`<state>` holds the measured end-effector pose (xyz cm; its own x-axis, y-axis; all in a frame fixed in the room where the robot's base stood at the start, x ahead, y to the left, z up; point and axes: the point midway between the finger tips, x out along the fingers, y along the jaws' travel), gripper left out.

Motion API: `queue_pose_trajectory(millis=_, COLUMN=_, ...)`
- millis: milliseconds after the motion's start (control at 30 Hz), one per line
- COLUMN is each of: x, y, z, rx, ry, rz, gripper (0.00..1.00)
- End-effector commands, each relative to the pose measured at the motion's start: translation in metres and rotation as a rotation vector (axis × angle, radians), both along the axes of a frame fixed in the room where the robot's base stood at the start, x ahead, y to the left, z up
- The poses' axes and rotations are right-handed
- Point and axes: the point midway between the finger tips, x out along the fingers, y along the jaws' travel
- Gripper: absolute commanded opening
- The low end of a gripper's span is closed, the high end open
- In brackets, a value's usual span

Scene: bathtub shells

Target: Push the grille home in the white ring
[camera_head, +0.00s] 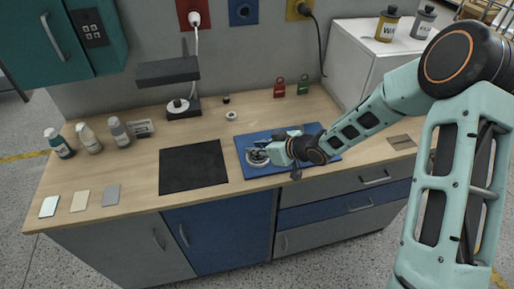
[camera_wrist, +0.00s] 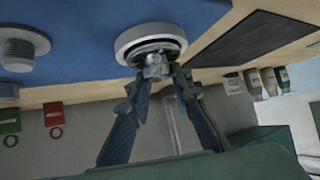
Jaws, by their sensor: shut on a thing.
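The white ring (camera_wrist: 124,42) lies on the blue mat (camera_wrist: 80,20). In the head view the ring (camera_head: 257,157) is near the left part of the mat, partly covered by my gripper (camera_head: 270,153). In the wrist view my gripper (camera_wrist: 160,78) is shut on a small grey metal piece, apparently the grille (camera_wrist: 155,66), at the ring's opening. A dark gap shows between the ring's rim and the metal piece. How deep the grille sits in the ring cannot be told.
A grey threaded part (camera_wrist: 18,48) stands on the mat beside the ring. A black square pad (camera_head: 193,167) lies left of the mat. A lamp (camera_head: 172,75), red padlock (camera_head: 279,87) and green padlock (camera_head: 303,85) are behind. Several bottles (camera_head: 90,138) stand at the left.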

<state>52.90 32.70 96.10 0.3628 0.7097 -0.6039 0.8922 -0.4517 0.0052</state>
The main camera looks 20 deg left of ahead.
Motion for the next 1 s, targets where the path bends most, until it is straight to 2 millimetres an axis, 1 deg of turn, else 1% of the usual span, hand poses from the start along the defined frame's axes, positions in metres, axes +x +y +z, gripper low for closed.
queue_pose_trajectory(millis=267, x=0.0003, y=0.0, z=-0.0001, rx=0.001, ry=0.0, rz=0.0, gripper=0.0)
queue_pose_trajectory(millis=567, x=0.0003, y=0.0, z=-0.0071, rx=0.0, ry=0.001, rz=-0.001, gripper=0.0)
queue_pose_trajectory(millis=600, x=0.0003, y=0.0, z=-0.0069, rx=0.001, ry=0.0, rz=-0.001, gripper=0.21)
queue_pose_trajectory(millis=767, x=0.0003, y=0.0, z=-0.0061, rx=0.001, ry=0.0, rz=0.0, gripper=0.38)
queue_pose_trajectory(millis=800, x=0.0003, y=0.0, z=-0.0061, rx=0.0, ry=0.0, rz=0.0, gripper=0.4)
queue_pose_trajectory(millis=1000, x=0.0001, y=-0.0002, z=-0.0064, rx=0.0, ry=0.001, rz=-0.001, gripper=0.4)
